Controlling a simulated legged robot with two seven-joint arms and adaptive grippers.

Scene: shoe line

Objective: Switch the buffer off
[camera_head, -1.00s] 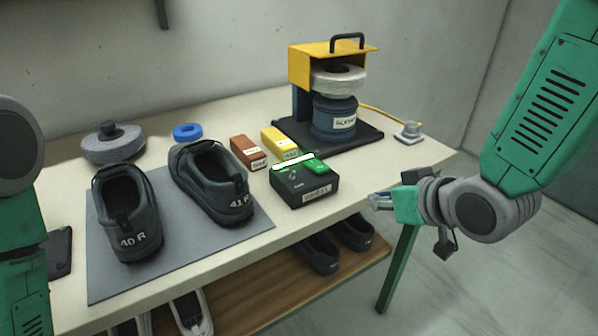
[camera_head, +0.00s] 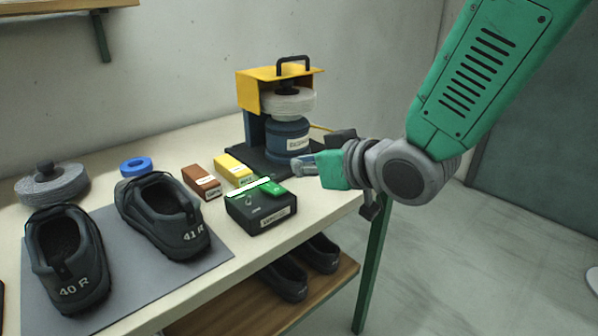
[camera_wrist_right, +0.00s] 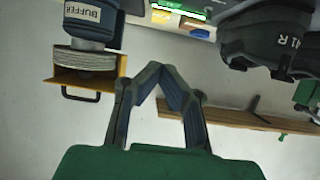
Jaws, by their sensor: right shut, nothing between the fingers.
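The buffer (camera_head: 288,138) stands at the back right of the table on a dark base plate. It has a blue labelled motor, a pale wheel and a yellow hood with a black handle. In the right wrist view the buffer (camera_wrist_right: 92,22) appears upside down at the upper left. My right gripper (camera_head: 298,164) is shut and empty, in front of the buffer's base in the head view; its closed fingers (camera_wrist_right: 160,72) also show in the right wrist view. My left gripper is out of view.
A dark box with a green top (camera_head: 260,212) sits left of my right gripper, near the front edge. Brown (camera_head: 202,183) and yellow (camera_head: 233,170) blocks lie behind it. Two dark shoes (camera_head: 65,258) (camera_head: 163,217) stand on a grey mat (camera_head: 150,292). More shoes (camera_head: 284,280) sit below.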

